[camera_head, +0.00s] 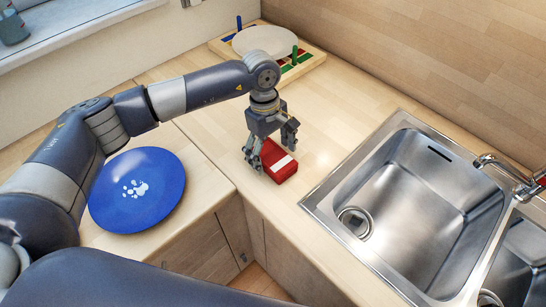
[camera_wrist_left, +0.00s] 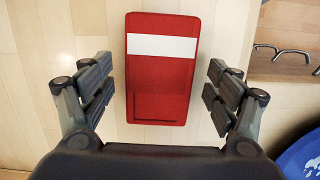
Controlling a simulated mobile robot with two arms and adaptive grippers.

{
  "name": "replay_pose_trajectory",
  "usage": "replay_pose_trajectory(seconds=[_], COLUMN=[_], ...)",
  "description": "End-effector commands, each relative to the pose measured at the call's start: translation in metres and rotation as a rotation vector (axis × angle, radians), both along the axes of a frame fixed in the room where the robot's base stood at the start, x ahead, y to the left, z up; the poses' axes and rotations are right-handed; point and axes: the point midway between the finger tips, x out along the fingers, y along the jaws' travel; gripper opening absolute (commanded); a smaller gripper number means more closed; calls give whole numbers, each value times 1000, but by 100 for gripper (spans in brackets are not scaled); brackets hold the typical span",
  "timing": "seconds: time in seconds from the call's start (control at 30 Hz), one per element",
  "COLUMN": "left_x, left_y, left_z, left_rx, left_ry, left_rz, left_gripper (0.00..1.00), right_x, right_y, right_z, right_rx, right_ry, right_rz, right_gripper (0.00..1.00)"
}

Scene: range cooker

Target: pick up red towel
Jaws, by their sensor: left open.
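The red towel (camera_head: 279,163) is a small folded red block with a white stripe. It lies on the wooden counter to the left of the sink in the head view. My left gripper (camera_head: 270,152) is above it, and its fingers cover part of the towel there. In the left wrist view the towel (camera_wrist_left: 160,75) lies between the two open fingers of my left gripper (camera_wrist_left: 160,92), with a gap on each side. The gripper holds nothing. My right gripper is not in view.
A metal sink (camera_head: 330,190) is set into the counter on the right, with a faucet (camera_head: 505,168). A round blue plate (camera_head: 150,205) with a white paw print lies on the left counter.

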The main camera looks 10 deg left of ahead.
Motion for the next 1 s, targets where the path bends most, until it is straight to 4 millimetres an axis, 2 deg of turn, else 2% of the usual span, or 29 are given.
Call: replay_pose_trajectory(seconds=[0.03, 0.2, 0.23, 0.27, 0.67, 0.77, 0.93, 1.0], left_x=[0, 0, 0, 0, 1, 1, 2, -11], left_y=[0, 0, 0, 0, 0, 0, 0, 4], left_z=[0, 0, 0, 0, 2, 8, 33, 34], left_rx=[0, 0, 0, 0, 0, 0, -2, 1], left_ry=[0, 0, 0, 0, -1, -3, -8, -1], left_rz=[0, 0, 0, 0, 0, -1, -1, -3], left_gripper=[82, 43, 36, 34, 33, 33, 33, 33], right_x=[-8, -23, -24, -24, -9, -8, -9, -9], right_y=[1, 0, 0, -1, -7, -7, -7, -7], right_z=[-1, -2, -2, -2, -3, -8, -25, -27], right_rx=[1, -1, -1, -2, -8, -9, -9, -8], right_ry=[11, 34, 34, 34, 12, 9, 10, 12], right_rz=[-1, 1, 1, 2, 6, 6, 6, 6], right_gripper=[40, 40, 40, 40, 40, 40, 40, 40])
